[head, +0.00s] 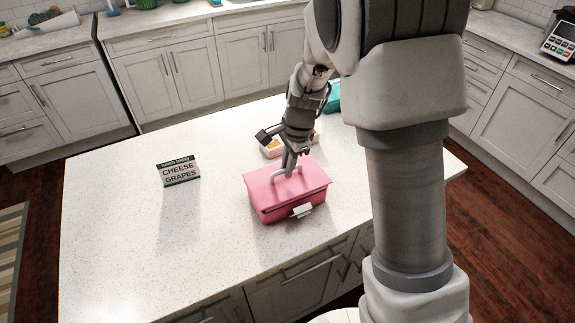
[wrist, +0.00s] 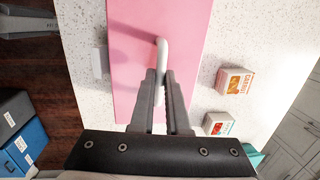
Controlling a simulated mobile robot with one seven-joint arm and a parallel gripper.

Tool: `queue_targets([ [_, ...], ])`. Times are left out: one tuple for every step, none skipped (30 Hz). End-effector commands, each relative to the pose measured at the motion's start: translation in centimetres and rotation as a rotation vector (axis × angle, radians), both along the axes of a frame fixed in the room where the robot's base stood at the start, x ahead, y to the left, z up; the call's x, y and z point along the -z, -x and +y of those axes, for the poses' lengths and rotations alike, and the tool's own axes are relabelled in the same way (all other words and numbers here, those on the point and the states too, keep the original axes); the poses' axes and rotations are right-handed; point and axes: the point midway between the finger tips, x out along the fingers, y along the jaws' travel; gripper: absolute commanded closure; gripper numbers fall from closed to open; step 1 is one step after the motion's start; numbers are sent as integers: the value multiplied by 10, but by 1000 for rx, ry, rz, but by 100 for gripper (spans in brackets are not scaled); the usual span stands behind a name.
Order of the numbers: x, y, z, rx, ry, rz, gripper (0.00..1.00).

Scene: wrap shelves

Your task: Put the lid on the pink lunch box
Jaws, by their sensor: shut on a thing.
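The pink lunch box (head: 284,203) stands on the white island counter, with a pale latch (head: 302,211) on its front. Its pink lid (head: 268,187) lies over the top of the box; I cannot tell whether it is fully seated. The lid also fills the middle of the wrist view (wrist: 190,30). My gripper (head: 291,168) is above the lid, its fingers shut on the pale lid handle (wrist: 162,52). The inside of the box is hidden.
A sign reading cheese and grapes (head: 178,172) stands left of the box. A carrot carton (wrist: 234,81) and another small carton (wrist: 218,124) stand behind the box. A teal container (head: 333,96) is farther back. The counter's left side is mostly clear.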

Motion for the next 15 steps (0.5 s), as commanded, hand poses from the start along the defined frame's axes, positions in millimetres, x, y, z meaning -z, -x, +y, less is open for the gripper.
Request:
queue_targets([
  [2,0,0,0,0,0,100],
  [3,0,0,0,0,0,100],
  [4,0,0,0,0,0,100],
  [4,0,0,0,0,0,100],
  [5,0,0,0,0,0,100],
  [6,0,0,0,0,0,100],
  [7,0,0,0,0,0,100],
  [8,0,0,0,0,1,100],
  [9,0,0,0,0,1,100],
  [10,0,0,0,0,1,100],
  [10,0,0,0,0,1,100],
  [11,0,0,0,0,1,100],
  [12,0,0,0,0,1,100],
  [13,0,0,0,0,1,100],
  [14,0,0,0,0,1,100],
])
